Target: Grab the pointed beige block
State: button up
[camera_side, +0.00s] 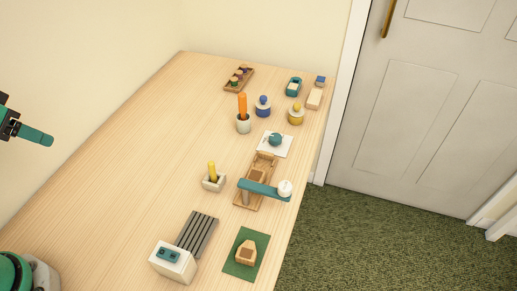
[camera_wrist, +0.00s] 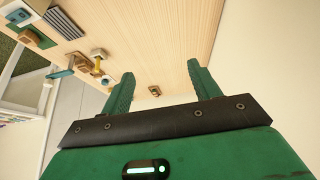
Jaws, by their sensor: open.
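The pointed beige block (camera_side: 246,253) rests on a dark green mat (camera_side: 236,269) near the front right edge of the table in the side view. One end of it narrows to a point. In the wrist view, the mat (camera_wrist: 44,41) is small at the upper left, with a small beige shape on it. My gripper (camera_side: 45,139) is raised at the left edge of the side view, far from the block. In the wrist view, my gripper (camera_wrist: 161,80) has its fingers spread wide, with nothing between them.
A grey slatted rack (camera_side: 198,232) and white box (camera_side: 172,262) stand left of the mat. Behind are a wooden stand with a teal arm (camera_side: 262,188), a yellow stick in a holder (camera_side: 212,172), and several small objects. The table's left half is clear.

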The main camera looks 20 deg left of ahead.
jog(key=w+d+g+h, duration=0.1)
jog(key=w+d+g, duration=0.1)
jog(key=w+d, duration=0.55)
jog(key=g+y, duration=0.1)
jog(key=g, duration=0.3)
send_near(247, 251)
jog(key=shift+a+f+n, duration=0.25)
jog(key=shift+a+n, duration=0.05)
jog(key=shift+a, duration=0.05)
jog(key=shift+s+d+f, duration=0.15)
jog(key=shift+d+f, duration=0.1)
jog(key=shift+d, duration=0.1)
jog(key=shift+f, duration=1.35)
jog(key=shift+f, duration=0.1)
jog(key=shift+f, duration=2.45)
